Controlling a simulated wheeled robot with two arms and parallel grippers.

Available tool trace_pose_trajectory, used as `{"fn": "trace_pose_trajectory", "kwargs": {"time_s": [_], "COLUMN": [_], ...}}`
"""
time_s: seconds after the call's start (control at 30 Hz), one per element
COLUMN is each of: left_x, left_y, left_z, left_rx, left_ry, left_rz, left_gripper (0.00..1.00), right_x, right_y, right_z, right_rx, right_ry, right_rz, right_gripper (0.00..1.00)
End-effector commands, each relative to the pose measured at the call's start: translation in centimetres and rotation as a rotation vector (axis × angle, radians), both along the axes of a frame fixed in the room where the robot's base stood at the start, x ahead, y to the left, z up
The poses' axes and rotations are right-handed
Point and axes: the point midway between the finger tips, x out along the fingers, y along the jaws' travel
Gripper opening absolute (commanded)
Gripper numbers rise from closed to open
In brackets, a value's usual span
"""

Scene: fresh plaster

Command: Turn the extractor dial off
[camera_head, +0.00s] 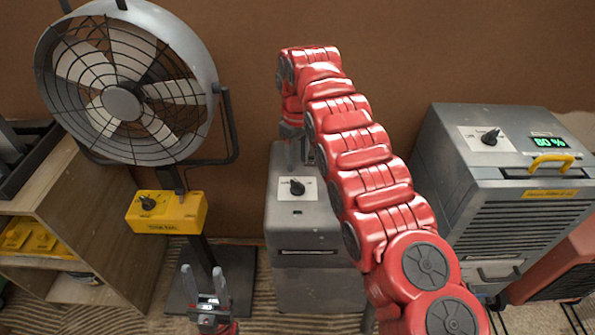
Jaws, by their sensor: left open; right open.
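A grey metal cabinet (315,225) stands in the middle with a black dial (297,187) on a white plate; its name is not readable, so I cannot confirm it is the extractor. The dial's pointer is too small to read surely. My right arm reaches up from the lower right, and its gripper (292,150) hangs fingers down over the back of this cabinet, apart from the dial. It is open, partly hidden by the arm. My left gripper (206,288) is open and empty at the lower left, fingers up, in front of the fan stand's base.
A large fan (122,100) stands left, with a yellow control box (165,212) and its own dial (148,203). At right a grey unit (520,215) has a dial (490,137), a green 80 % display (549,142) and a yellow handle (551,163). A wooden shelf (110,235) stands far left.

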Motion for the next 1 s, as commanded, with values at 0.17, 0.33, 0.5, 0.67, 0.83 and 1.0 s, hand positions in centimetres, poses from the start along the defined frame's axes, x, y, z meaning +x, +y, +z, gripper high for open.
{"fn": "trace_pose_trajectory", "kwargs": {"time_s": [0.17, 0.33, 0.5, 0.67, 0.83, 1.0], "left_x": [0.0, 0.0, 0.0, 0.0, 0.0, 0.0], "left_y": [0.0, 0.0, 0.0, 0.0, 0.0, 0.0], "left_z": [4.6, 7.2, 8.5, 8.8, 8.6, 8.7], "left_rx": [0.000, 0.000, 0.000, 0.000, 0.000, 0.000], "left_ry": [0.000, 0.000, 0.000, 0.000, 0.000, 0.000], "left_rz": [0.000, 0.000, 0.000, 0.000, 0.000, 0.000], "left_gripper": [0.50, 0.50, 0.50, 0.50, 0.50, 0.50], "right_x": [-0.1, -0.1, 0.0, 0.0, 0.0, 0.0], "right_y": [-0.1, 0.0, 0.0, 0.0, 0.0, 0.0], "right_z": [5.2, 7.6, 8.8, 9.1, 9.0, 9.0], "right_rx": [0.000, 0.001, 0.001, 0.000, 0.000, 0.000], "right_ry": [0.003, 0.002, 0.002, 0.001, 0.001, 0.001], "right_rz": [-0.001, 0.001, 0.001, 0.001, 0.001, 0.001], "right_gripper": [0.49, 0.49, 0.49, 0.49, 0.49, 0.49]}}
